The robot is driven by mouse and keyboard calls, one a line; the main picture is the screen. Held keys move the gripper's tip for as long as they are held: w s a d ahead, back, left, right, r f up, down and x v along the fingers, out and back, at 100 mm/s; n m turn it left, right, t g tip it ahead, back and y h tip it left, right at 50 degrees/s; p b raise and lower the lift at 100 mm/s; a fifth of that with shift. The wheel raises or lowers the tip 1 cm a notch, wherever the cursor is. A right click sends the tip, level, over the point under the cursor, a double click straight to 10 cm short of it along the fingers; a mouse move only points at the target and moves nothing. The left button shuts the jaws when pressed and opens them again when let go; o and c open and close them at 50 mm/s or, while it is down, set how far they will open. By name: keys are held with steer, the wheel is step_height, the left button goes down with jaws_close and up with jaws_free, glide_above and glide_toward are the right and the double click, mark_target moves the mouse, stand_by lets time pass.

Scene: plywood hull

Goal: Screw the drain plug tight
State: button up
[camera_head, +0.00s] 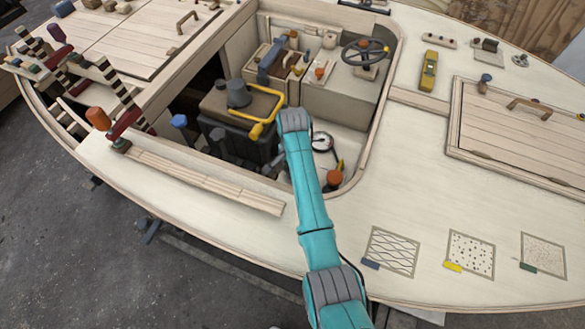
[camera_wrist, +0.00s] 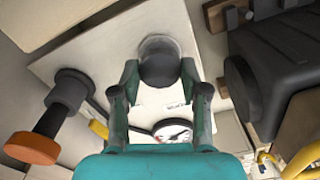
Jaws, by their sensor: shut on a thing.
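The drain plug (camera_wrist: 160,65) is a dark round cap in the upper middle of the wrist view. It stands against a pale panel, within a grey ring-like edge. My gripper (camera_wrist: 160,76) has its two teal fingers on either side of the plug, shut on it. The finger pads press close to its sides. How far the plug is threaded in cannot be seen. In the head view my teal arm reaches over the coaming into the cockpit, and the plug cannot be made out there.
A white dial gauge (camera_wrist: 173,130) lies close below the fingers; it also shows in the head view (camera_head: 322,142). An orange-capped fitting (camera_wrist: 35,147) stands left of the gripper. A dark engine-like box (camera_wrist: 285,65) crowds the right, with a yellow handle bar (camera_head: 262,130).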

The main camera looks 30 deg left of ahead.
steer(key=m, duration=0.5)
steer(key=shift+w+r+m, duration=0.1)
steer(key=shift+r+m, duration=0.15)
steer(key=shift+m, duration=0.05)
steer(key=m, duration=1.1)
steer(key=shift+m, duration=0.4)
steer(key=m, duration=0.5)
steer(key=shift+m, duration=0.4)
